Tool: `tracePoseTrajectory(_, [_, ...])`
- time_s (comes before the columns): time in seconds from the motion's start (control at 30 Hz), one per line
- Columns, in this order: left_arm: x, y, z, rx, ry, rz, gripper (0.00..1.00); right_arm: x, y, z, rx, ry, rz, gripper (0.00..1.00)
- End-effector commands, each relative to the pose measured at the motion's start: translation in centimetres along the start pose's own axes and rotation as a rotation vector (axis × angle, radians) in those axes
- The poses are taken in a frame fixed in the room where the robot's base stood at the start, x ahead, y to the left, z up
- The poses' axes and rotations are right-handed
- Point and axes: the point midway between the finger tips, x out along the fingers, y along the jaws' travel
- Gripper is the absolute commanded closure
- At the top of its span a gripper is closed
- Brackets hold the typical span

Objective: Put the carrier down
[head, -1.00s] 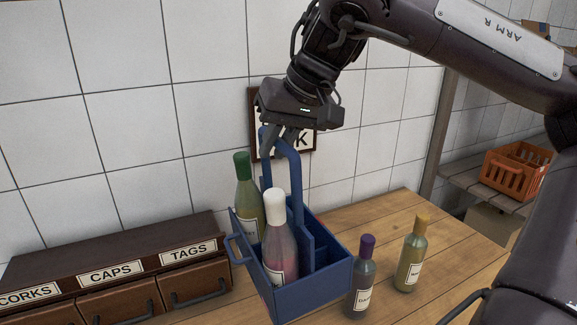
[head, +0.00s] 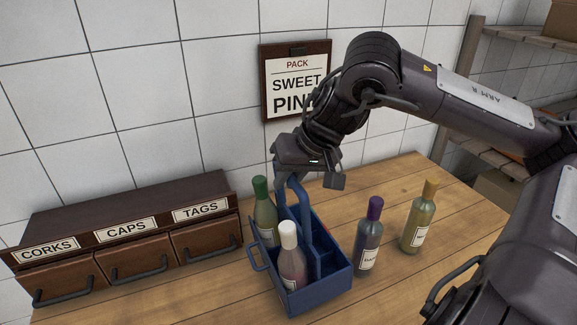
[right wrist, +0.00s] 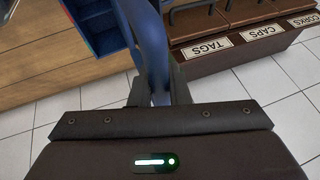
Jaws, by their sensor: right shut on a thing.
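The blue carrier (head: 322,293) is upright at the middle of the wooden table, with a tall looped handle (head: 302,215). My right gripper (head: 304,181) is above it, shut on the top of that handle; the right wrist view shows the handle (right wrist: 150,45) between the fingers (right wrist: 155,88). A green-capped bottle (head: 265,217) and a white-capped bottle with pink contents (head: 292,267) stand in the carrier's left side. The visible right compartments look empty. The carrier's underside is hidden, so I cannot tell whether it touches the table. My left gripper is not in view.
A purple-capped bottle (head: 368,240) stands close right of the carrier, and a yellow-capped bottle (head: 419,219) farther right. A drawer unit (head: 125,230) labelled CORKS, CAPS, TAGS is at left. A sign reading PACK SWEET PINK (head: 293,62) hangs behind. Bare table (head: 205,295) lies front left.

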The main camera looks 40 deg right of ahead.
Motion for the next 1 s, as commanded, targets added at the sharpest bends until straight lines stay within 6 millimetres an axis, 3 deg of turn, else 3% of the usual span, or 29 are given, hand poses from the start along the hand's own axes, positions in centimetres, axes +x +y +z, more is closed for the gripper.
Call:
tracePoseTrajectory(0.2, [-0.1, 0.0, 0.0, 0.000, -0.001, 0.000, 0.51, 2.0, 0.5, 0.8, -0.001, 0.007, -0.008, 1.00])
tracePoseTrajectory(0.5, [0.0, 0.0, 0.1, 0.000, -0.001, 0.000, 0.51, 2.6, 0.8, 1.2, -0.002, 0.000, -0.002, 1.00])
tracePoseTrajectory(0.53, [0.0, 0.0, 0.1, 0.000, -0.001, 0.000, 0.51, 2.9, 1.0, 1.6, -0.001, -0.013, 0.004, 0.82])
tracePoseTrajectory(0.67, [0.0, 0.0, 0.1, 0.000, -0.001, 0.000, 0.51, 2.9, 0.9, 1.5, -0.001, -0.011, 0.003, 0.65])
tracePoseTrajectory(1.0, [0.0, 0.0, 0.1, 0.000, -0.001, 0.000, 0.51, 2.6, 0.8, 1.3, -0.001, -0.003, 0.000, 0.63])
